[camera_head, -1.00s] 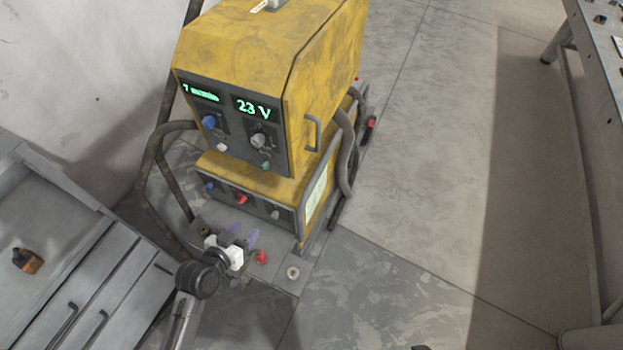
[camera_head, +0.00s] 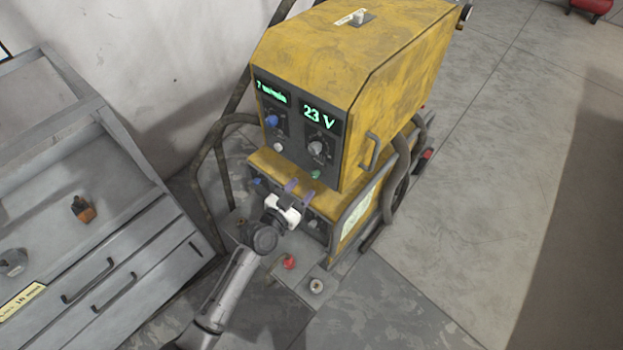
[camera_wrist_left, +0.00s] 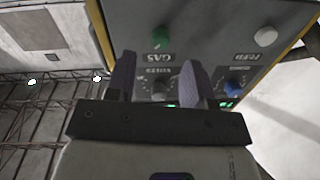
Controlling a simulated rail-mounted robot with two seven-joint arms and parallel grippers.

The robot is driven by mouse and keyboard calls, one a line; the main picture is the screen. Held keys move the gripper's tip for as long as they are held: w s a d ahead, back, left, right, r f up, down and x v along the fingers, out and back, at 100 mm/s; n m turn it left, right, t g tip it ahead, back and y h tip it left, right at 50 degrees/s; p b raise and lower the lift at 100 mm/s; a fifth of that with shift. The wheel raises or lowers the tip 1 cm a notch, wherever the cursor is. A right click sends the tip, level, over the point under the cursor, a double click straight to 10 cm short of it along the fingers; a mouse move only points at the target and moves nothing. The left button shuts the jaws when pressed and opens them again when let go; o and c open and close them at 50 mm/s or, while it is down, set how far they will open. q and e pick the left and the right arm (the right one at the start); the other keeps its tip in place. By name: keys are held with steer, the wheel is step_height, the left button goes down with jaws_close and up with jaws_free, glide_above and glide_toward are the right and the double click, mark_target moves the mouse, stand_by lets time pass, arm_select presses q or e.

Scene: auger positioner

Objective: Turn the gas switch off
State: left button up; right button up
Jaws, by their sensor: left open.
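The gas switch is a small green knob (camera_head: 316,174) at the lower edge of the yellow welding machine's (camera_head: 345,60) upper front panel. In the left wrist view the green knob (camera_wrist_left: 161,38) shows beside the upside-down label GAS. My left gripper (camera_head: 299,187) is open and empty, below and a little left of the green knob, apart from it. In the left wrist view its two purple fingers (camera_wrist_left: 157,66) point toward the panel, with the green knob seen beyond and between their tips. My right gripper is out of view.
A grey knob (camera_head: 315,148), a blue knob (camera_head: 271,121) and a white knob (camera_head: 278,146) share the panel. A red knob (camera_head: 289,262) is near the cart's front. A grey drawer cabinet (camera_head: 100,250) stands at left.

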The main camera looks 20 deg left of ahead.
mark_target(313, 177)
arm_select(q)
steer(key=shift+x, duration=2.6)
jaws_close()
